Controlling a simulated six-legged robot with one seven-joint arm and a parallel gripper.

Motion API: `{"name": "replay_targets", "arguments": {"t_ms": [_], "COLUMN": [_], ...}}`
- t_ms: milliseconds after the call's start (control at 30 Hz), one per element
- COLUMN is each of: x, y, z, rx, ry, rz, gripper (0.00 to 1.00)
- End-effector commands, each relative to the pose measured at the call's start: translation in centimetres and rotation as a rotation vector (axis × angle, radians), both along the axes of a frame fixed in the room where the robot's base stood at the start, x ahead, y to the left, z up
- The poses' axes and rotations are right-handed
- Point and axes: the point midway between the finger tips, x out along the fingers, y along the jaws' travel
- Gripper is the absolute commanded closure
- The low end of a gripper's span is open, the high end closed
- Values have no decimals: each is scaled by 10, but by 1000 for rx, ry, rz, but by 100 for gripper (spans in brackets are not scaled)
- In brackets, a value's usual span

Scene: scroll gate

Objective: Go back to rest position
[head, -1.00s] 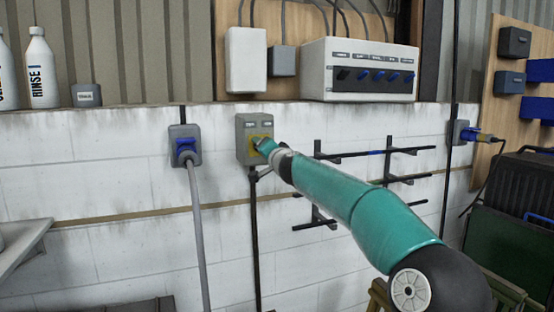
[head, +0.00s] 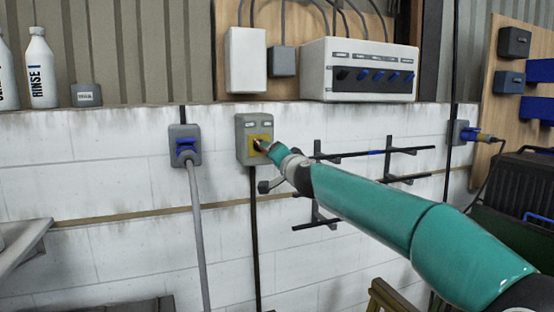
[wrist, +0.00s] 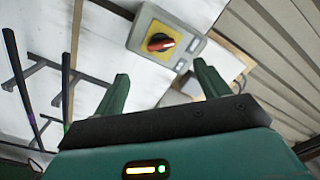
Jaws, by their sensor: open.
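My gripper (head: 263,147) is at the end of my teal arm, in front of a grey switch box (head: 241,150) on the white wall. In the wrist view my gripper (wrist: 160,90) is open, with its two green fingers apart and nothing between them. Beyond the fingers is the switch box (wrist: 187,61) with a yellow plate and a red rotary knob (wrist: 160,43). The knob is clear of the fingers in the wrist view. In the head view the fingertips partly cover the yellow plate.
A blue socket with a grey cable (head: 186,146) is left of the switch box. Black wall racks (head: 318,190) stand out to its right. A white control panel (head: 359,70) sits above. A wooden board with blue bins (head: 538,80) is at the far right.

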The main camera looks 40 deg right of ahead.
Motion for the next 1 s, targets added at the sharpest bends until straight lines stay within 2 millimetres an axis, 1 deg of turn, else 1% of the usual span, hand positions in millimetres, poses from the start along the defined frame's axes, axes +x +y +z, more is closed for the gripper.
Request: {"name": "replay_targets", "arguments": {"t_ms": [200,667,733,767,867,967,1000], "x": [-6,-6,-4,-2,11,29,36], "y": [2,2,5,8,33,76,98], "z": [0,0,-2,-4,-20,-52,-68], "rx": [-1,-1,-4,-7,-29,-72,-94], "ry": [0,0,4,10,53,135,175], "rz": [0,0,5,11,53,130,168], "gripper": [25,25,25,25,25,25,25]}}
